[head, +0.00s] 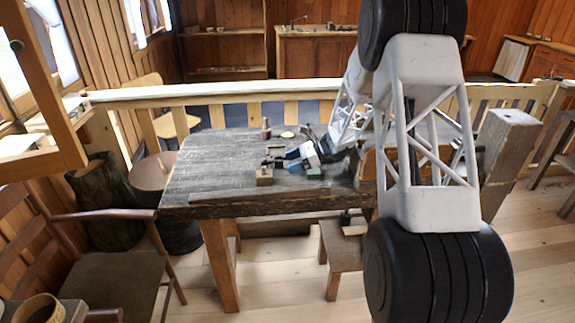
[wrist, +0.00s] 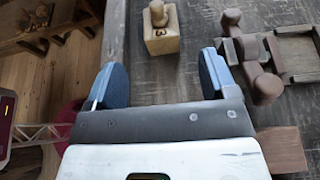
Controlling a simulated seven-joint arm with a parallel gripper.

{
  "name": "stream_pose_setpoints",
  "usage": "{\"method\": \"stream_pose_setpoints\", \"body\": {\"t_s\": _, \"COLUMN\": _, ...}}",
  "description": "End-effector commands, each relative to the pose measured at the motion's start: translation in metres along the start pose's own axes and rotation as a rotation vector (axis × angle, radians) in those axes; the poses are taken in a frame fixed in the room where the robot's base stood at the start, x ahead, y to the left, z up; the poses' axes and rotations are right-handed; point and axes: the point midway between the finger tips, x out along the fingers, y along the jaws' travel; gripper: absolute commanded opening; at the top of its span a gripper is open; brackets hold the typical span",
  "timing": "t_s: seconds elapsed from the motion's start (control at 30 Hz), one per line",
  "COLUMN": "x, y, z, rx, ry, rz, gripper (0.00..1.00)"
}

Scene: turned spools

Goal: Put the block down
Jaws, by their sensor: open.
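The block is a pale wooden cube with a dark 3 on its face and a round knob on top (wrist: 162,40). It stands upright on the dark worn table, and in the head view it shows near the table's front left part (head: 264,178). My gripper (wrist: 160,77) is open, with its two blue fingers spread wide and nothing between them. In the wrist view the block lies just past the fingertips, roughly in line with the gap, and looks apart from both fingers. In the head view my gripper (head: 279,161) is low over the table by the block.
Brown turned wooden pieces (wrist: 262,82) lie right of the right finger, close to it, beside a wooden frame (wrist: 294,54). A reddish wooden piece (wrist: 282,149) is nearer. A small peg (head: 266,130) and pale disc (head: 287,134) stand farther back. The table's left part (head: 205,170) is clear.

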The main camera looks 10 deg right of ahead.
Motion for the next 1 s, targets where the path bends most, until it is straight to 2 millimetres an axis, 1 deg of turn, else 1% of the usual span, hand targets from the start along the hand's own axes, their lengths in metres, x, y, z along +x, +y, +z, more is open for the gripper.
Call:
{"method": "stream_pose_setpoints", "body": {"t_s": 0.73, "x": 0.0, "y": 0.0, "z": 0.0, "rx": -0.001, "ry": 0.001, "rz": 0.0, "gripper": 0.79}}
{"method": "stream_pose_setpoints", "body": {"t_s": 0.87, "x": -0.002, "y": 0.004, "z": 0.004, "rx": -0.011, "ry": 0.008, "rz": 0.004, "gripper": 0.79}}
{"method": "stream_pose_setpoints", "body": {"t_s": 1.0, "x": -0.004, "y": 0.012, "z": 0.014, "rx": -0.037, "ry": 0.027, "rz": 0.013, "gripper": 0.79}}
